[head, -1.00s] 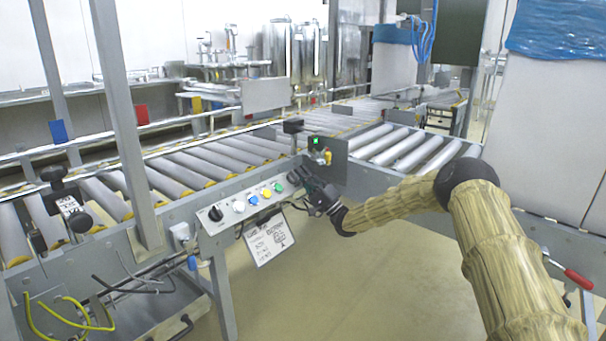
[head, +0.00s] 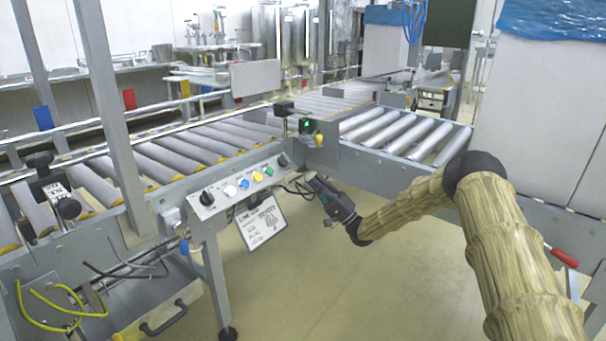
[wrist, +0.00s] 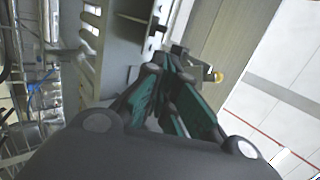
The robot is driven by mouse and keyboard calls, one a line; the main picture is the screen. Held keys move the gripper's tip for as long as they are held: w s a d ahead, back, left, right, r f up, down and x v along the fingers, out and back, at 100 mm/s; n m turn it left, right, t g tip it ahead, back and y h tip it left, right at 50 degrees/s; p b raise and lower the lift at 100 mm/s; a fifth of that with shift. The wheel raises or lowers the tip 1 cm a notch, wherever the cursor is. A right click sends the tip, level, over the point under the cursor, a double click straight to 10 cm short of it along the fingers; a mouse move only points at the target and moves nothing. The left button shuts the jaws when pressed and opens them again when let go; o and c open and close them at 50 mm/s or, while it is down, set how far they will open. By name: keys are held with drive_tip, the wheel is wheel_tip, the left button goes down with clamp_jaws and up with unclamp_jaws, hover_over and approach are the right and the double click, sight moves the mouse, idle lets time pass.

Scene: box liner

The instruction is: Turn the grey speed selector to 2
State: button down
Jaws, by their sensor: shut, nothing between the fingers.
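The control panel (head: 240,183) is a pale strip on the conveyor's front side. It carries a dark rotary knob (head: 207,198) at its left end and another dark knob (head: 283,160) at its right end. I cannot tell which knob is the grey speed selector, and its numbers are too small to read. My gripper (head: 316,184) is to the right of and below the right-hand knob, apart from the panel. Its fingers also show in the wrist view (wrist: 174,68), shut and empty.
White, blue, yellow and green buttons (head: 257,177) sit between the knobs. A post with a green-lit box (head: 308,125) stands behind my gripper. Roller conveyors (head: 395,135) extend behind. The floor in front is clear.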

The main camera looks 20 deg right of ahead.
drive_tip(key=s+a+f+m+h+p, duration=0.25)
drive_tip(key=a+f+h, duration=0.55)
drive_tip(key=f, duration=0.5)
drive_tip(key=s+a+f+n+g+h, duration=0.2)
drive_tip(key=s+a+f+g+h, duration=0.35)
drive_tip(key=s+f, duration=0.75)
drive_tip(key=s+a+f+n+g+h+p, duration=0.15)
drive_tip(key=s+f+g, duration=0.4)
drive_tip(key=s, duration=0.95)
drive_tip(key=s+f+n+g+h+p, duration=0.1)
drive_tip(key=s+f+n+g+p, duration=0.15)
drive_tip(key=s+f, duration=0.85)
drive_tip(key=s+d+r+n+g+h, duration=0.1)
drive_tip(key=s+d+r+n+g, duration=0.15)
drive_tip(key=s, duration=0.95)
drive_tip(key=s+d+r+n+g+h, duration=0.2)
drive_tip(key=s+d+r+g, duration=0.15)
drive_tip(key=s, duration=0.85)
wheel_tip(320, 180, up, 38)
drive_tip(key=p, duration=3.8)
drive_tip(key=shift+a+r+t, duration=0.2)
drive_tip(key=shift+a+t, duration=0.05)
drive_tip(key=shift+t, duration=0.2)
drive_tip(key=shift+w, duration=0.1)
